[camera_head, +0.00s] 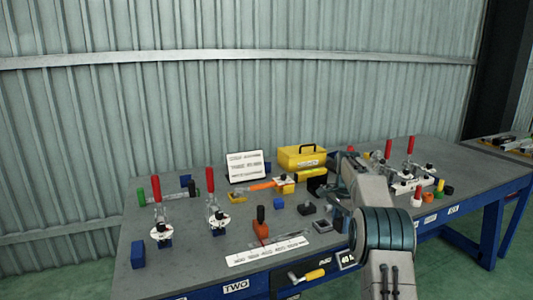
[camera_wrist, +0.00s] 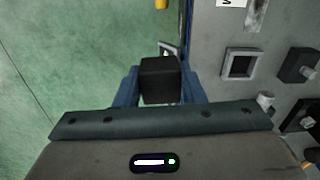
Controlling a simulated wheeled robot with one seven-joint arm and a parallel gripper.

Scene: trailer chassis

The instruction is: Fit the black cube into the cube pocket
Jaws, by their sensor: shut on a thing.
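In the wrist view my gripper (camera_wrist: 158,90) has its blue fingers shut on the black cube (camera_wrist: 158,80), one finger on each side. The cube is held beyond the table's front edge, with green floor behind it. There my arm hides the fingers and the held cube.
A dark block (camera_wrist: 298,65) stands beyond the frame, and a small light cylinder (camera_wrist: 266,100) is nearby. In the head view, a white label strip (camera_head: 267,250), a blue cube (camera_head: 279,203), a yellow toolbox (camera_head: 301,157) and red-handled clamps (camera_head: 210,182) are on the grey table.

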